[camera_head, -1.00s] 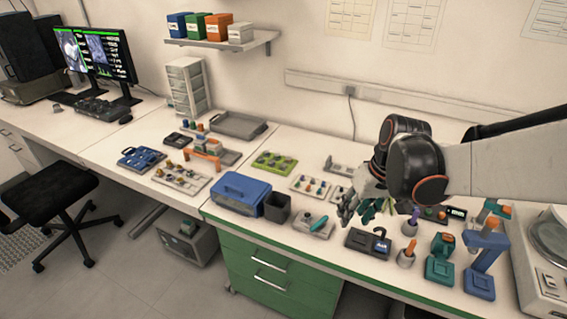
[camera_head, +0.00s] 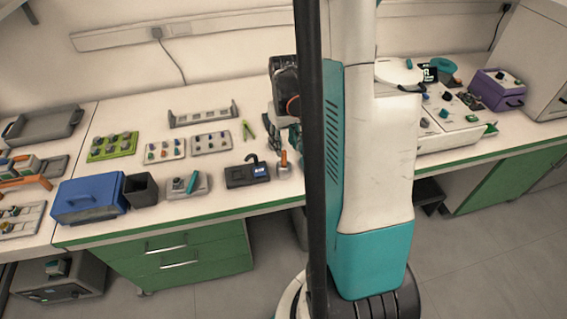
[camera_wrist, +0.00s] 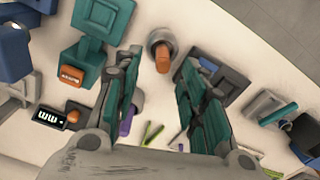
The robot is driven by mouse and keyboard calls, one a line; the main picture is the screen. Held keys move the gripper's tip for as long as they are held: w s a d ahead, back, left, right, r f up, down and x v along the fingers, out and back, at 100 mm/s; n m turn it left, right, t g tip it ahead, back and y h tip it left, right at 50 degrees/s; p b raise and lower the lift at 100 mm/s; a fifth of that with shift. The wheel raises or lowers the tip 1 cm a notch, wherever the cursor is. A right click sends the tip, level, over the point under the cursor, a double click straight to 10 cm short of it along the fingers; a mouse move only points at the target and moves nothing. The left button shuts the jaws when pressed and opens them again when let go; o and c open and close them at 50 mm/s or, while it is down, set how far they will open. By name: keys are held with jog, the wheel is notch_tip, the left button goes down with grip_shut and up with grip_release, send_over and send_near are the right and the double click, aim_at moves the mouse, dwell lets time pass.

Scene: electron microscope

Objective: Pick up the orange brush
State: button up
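The orange brush (camera_wrist: 162,56) stands in a round grey holder (camera_wrist: 161,38) in the wrist view; only its orange upper part shows. In the head view, the orange brush (camera_head: 284,159) shows just left of my dark upright post, with its grey holder (camera_head: 284,172) below. My gripper (camera_wrist: 160,62) is open in the wrist view, its two teal-and-grey fingers spread to either side, with the brush in line with the gap between their tips. I cannot tell the remaining distance to it. My column and post hide most of the arm in the head view.
A teal stand (camera_wrist: 82,62) is left of the brush in the wrist view. A dark device (camera_wrist: 228,86) lies close by the right finger. A purple piece (camera_wrist: 126,122) shows beside the left finger. A blue box (camera_head: 88,198) stands farther left on the bench.

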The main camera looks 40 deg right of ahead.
aim_at(284, 151)
jog(key=shift+w+a+f+b, duration=0.1)
jog(key=shift+f+b, duration=0.65)
jog(key=shift+f, duration=0.8)
jog(key=shift+a+f+b, duration=0.1)
jog(key=shift+f+b, duration=0.6)
jog(key=shift+f, duration=0.85)
jog(key=shift+r, duration=0.1)
jog(key=c, duration=0.9)
